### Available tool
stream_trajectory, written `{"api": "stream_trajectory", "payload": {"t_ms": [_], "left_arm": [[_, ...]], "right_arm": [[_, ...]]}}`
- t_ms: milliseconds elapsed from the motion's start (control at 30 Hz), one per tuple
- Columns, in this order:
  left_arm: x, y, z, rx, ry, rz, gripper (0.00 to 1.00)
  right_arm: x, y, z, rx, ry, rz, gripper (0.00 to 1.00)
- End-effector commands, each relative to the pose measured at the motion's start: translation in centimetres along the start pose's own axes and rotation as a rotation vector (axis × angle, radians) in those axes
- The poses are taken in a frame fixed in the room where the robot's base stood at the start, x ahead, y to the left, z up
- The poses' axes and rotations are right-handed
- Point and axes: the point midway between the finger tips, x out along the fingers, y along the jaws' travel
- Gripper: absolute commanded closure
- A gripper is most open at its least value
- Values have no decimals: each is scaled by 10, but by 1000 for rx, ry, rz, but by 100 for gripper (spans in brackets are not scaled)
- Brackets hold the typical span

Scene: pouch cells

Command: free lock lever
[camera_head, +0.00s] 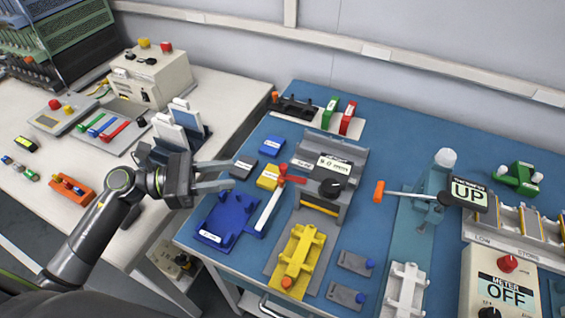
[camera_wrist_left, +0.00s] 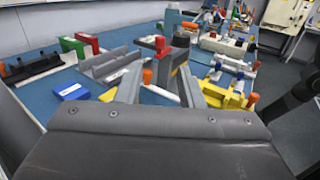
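A white lever with a red end (camera_head: 269,207) stands at the right edge of a blue fixture (camera_head: 215,228) on the blue table. A second lever, a pale rod with an orange grip (camera_head: 379,191), reaches left from a blue-grey press (camera_head: 430,195) beside a sign reading UP. I cannot tell which of the two is the lock lever. My left gripper (camera_head: 233,174) is open and empty, above the table's left edge and left of the red-ended lever. Its two fingers (camera_wrist_left: 160,88) also show apart in the left wrist view. My right gripper is not in view.
Small dark, blue and yellow blocks (camera_head: 268,177) lie near the left fingertips. A grey machine (camera_head: 330,180) and a yellow fixture (camera_head: 297,255) stand to their right. A meter box reading OFF (camera_head: 500,285) is at front right. A gap separates the blue and white tables.

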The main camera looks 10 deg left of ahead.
Motion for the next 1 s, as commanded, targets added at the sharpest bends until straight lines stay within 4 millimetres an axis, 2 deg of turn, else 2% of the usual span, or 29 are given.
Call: {"api": "stream_trajectory", "payload": {"t_ms": [700,1000], "left_arm": [[98,0,4,-3,-5,0,66],[124,0,1,-1,-1,0,66]], "right_arm": [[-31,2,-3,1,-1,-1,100],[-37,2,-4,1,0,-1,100]]}}
